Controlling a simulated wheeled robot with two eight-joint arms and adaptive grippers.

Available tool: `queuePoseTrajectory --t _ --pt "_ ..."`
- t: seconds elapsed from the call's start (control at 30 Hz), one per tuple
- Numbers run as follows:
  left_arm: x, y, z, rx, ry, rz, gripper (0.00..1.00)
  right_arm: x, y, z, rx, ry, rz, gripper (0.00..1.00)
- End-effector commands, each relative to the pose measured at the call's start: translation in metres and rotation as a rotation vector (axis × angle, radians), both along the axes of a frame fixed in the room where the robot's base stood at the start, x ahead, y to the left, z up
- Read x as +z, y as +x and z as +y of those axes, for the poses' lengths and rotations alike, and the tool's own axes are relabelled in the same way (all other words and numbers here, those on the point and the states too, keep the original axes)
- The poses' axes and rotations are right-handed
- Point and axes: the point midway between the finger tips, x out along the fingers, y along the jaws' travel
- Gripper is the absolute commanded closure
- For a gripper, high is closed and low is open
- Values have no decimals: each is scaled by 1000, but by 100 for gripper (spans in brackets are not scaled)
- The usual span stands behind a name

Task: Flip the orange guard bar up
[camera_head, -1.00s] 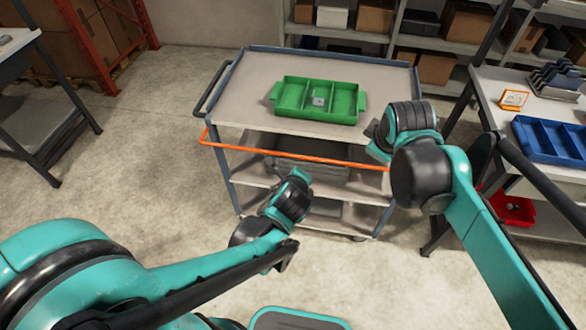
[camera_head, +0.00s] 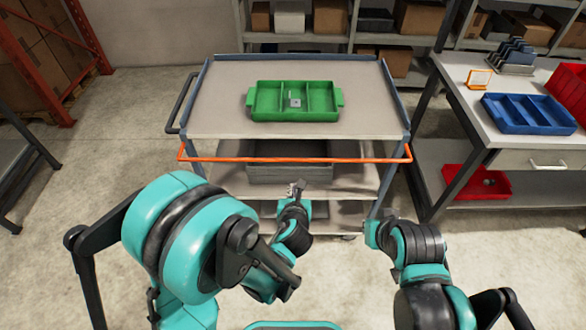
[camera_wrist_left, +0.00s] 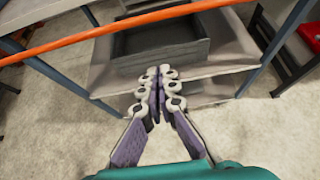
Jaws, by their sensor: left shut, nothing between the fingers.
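The orange guard bar (camera_head: 280,159) runs level across the front of the grey cart (camera_head: 225,125), just below its top shelf. It also crosses the upper part of the left wrist view (camera_wrist_left: 120,27). My left gripper (camera_head: 296,187) is in front of the cart, below the bar and apart from it. In the left wrist view its fingers (camera_wrist_left: 159,82) are shut together with nothing between them. My right arm is at the lower right of the head view; its gripper's fingers cannot be made out.
A green divided tray (camera_head: 267,103) sits on the cart's top shelf. A grey bin (camera_head: 288,172) stands on the shelf behind the bar. At right a table (camera_head: 463,107) holds a blue tray (camera_head: 530,128); a red bin (camera_head: 477,196) is below. Open floor lies left of the cart.

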Motion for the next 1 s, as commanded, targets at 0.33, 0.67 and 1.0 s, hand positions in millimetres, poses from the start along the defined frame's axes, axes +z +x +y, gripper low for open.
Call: queuePoseTrajectory --t 0.33,0.67,1.0 --pt "-17 28 1 5 -2 1 100 -4 0 0 2 -1 0 100" --pt "-56 89 1 4 -3 1 100 -24 0 0 2 -2 0 100" --pt "-14 93 1 2 -1 1 100 -23 0 0 2 -2 0 100"
